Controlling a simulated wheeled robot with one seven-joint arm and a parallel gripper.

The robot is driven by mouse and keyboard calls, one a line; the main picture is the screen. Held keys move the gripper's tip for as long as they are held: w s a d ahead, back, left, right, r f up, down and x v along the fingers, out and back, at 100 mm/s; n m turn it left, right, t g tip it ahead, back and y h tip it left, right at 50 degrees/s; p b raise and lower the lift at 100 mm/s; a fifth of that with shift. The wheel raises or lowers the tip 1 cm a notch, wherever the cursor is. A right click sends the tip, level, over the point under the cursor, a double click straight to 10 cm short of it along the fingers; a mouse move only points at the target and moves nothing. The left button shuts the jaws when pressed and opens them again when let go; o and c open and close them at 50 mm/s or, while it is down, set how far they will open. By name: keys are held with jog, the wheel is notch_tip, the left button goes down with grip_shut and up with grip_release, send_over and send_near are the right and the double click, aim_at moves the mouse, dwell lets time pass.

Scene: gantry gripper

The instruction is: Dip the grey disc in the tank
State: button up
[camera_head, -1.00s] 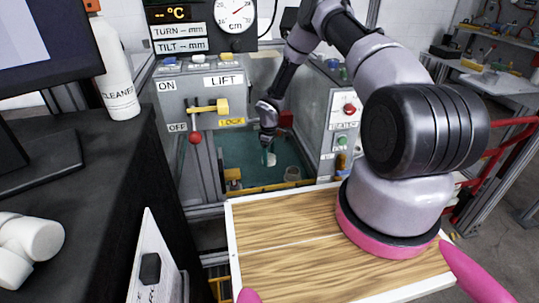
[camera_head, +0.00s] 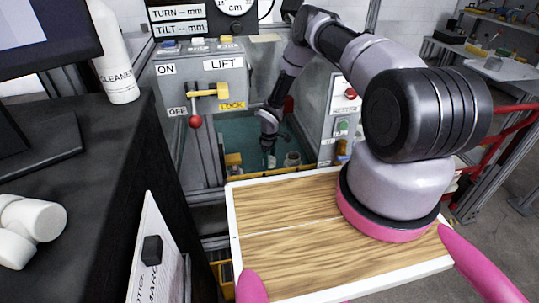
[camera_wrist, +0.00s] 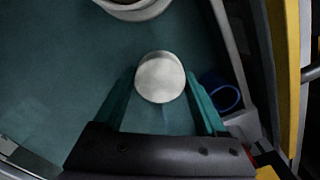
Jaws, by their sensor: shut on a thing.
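In the wrist view, the grey disc (camera_wrist: 160,77) is a pale round piece between the two teal fingers of my gripper (camera_wrist: 160,82), which is shut on it. The tank (camera_wrist: 60,60) has a dark teal inside that fills most of this view, below and around the disc. In the head view, my gripper (camera_head: 269,155) reaches down into the tank (camera_head: 235,135) near its front yellow edge. The disc is too small and too covered there to make out. I cannot tell whether it touches the tank's floor or any liquid.
A blue ring-like thing (camera_wrist: 222,92) lies beside the right finger. A wooden board (camera_head: 290,255) lies in front.

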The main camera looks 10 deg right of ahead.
notch_tip(320, 180, down, 8)
jog(key=shift+r, duration=0.25)
dwell(0.4)
dwell(2.4)
notch_tip(320, 180, up, 18)
jog(key=shift+r, duration=0.25)
dwell(1.1)
dwell(0.9)
jog(key=s+d+r+m, duration=0.3)
jog(key=r, duration=0.5)
jog(key=s+d+r+m, duration=0.3)
jog(key=r+m, duration=0.1)
jog(key=r, duration=0.3)
jog(key=s+d+r+m, duration=0.3)
jog(key=r, duration=0.5)
jog(key=shift+r+m, duration=0.3)
jog(key=shift+r, duration=0.05)
